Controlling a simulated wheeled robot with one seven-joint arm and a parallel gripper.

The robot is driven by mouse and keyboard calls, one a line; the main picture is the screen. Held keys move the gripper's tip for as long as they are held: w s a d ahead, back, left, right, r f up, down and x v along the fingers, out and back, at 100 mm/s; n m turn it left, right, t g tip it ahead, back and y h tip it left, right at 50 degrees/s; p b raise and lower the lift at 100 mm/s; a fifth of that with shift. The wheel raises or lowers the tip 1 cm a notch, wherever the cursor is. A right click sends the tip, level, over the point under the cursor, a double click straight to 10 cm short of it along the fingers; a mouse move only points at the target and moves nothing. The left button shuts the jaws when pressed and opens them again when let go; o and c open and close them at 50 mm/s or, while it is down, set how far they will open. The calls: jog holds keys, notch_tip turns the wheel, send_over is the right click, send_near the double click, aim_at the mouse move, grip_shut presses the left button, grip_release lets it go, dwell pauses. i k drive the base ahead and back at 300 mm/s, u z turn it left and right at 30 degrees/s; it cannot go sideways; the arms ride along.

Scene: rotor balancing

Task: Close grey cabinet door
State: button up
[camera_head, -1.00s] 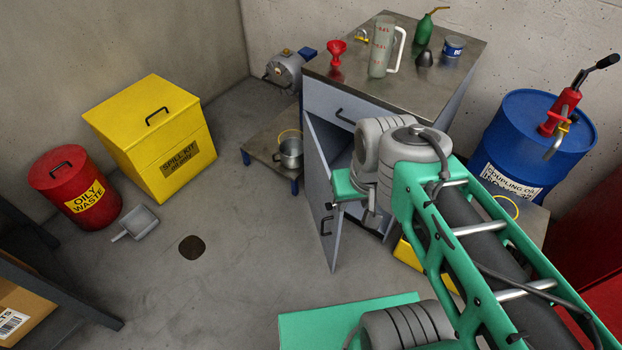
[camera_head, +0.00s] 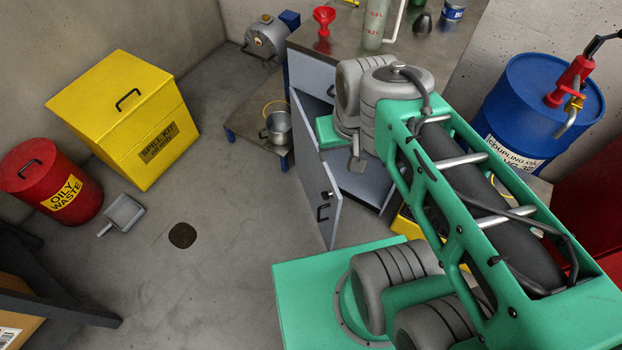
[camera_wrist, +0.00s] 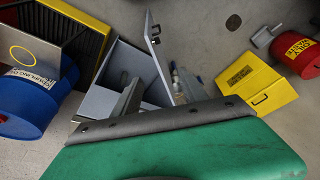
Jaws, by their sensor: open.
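The grey cabinet (camera_head: 310,72) stands against the back wall under a steel top. Its grey door (camera_head: 312,165) is swung out and open, with a dark handle (camera_head: 323,212) near its free edge. The open door (camera_wrist: 156,52) also shows in the wrist view, beside the open cabinet body (camera_wrist: 105,78). My gripper (camera_head: 356,164) is mostly hidden behind my wrist in the head view. A grey finger shows to the right of the door in front of the cabinet opening, with nothing seen in it. I cannot tell whether it touches the door.
A low table (camera_head: 240,122) with a metal pot (camera_head: 277,128) stands left of the cabinet. A yellow spill box (camera_head: 120,120) and red waste bin (camera_head: 50,185) are further left. A blue drum (camera_head: 535,105) stands right.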

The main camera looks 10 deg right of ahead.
aim_at(316, 177)
jog(key=k, duration=0.5)
jog(key=u, duration=1.7)
jog(key=i, duration=0.35)
jog(key=u, duration=0.1)
